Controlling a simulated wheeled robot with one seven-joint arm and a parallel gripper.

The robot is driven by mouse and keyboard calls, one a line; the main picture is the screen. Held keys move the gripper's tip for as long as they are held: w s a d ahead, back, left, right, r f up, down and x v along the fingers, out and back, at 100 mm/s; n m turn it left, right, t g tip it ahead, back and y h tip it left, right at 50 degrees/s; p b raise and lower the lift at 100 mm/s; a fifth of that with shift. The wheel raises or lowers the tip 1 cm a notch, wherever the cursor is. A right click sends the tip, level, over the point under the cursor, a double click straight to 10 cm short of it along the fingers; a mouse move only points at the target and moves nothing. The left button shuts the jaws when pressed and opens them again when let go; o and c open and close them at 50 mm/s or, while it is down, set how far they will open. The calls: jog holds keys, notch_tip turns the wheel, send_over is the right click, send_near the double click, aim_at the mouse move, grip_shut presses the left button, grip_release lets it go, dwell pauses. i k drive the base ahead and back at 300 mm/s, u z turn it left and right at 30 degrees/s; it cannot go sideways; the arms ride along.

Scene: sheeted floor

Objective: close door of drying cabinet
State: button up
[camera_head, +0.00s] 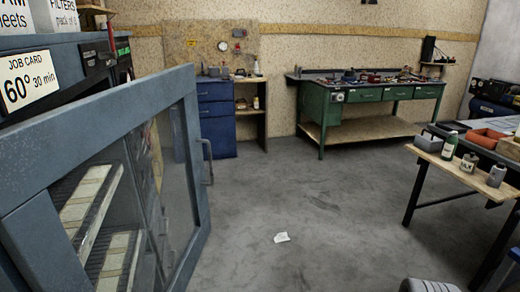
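The drying cabinet (62,50) stands at the left, blue-grey, with a job card (28,83) reading "60° 30 min" on its upper front. Its door (105,108) stands open, swung out from the cabinet towards me. The door has a wide blue-grey frame around a clear pane. Light slatted racks (88,200) show through the pane. A slim upright handle (208,160) is on the far edge of the door. My gripper is not in view, so its distance from the door cannot be seen.
The grey floor in the middle is clear except for a scrap of white paper (282,237). A wooden table (468,180) with bottles and tins stands at the right. A green workbench (370,95) and blue drawers (217,118) stand at the back. Boxes (55,15) sit on the cabinet.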

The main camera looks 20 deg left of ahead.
aim_at(36, 152)
jog(key=z, duration=0.05)
jog(key=i, duration=1.65)
jog(key=u, duration=3.4)
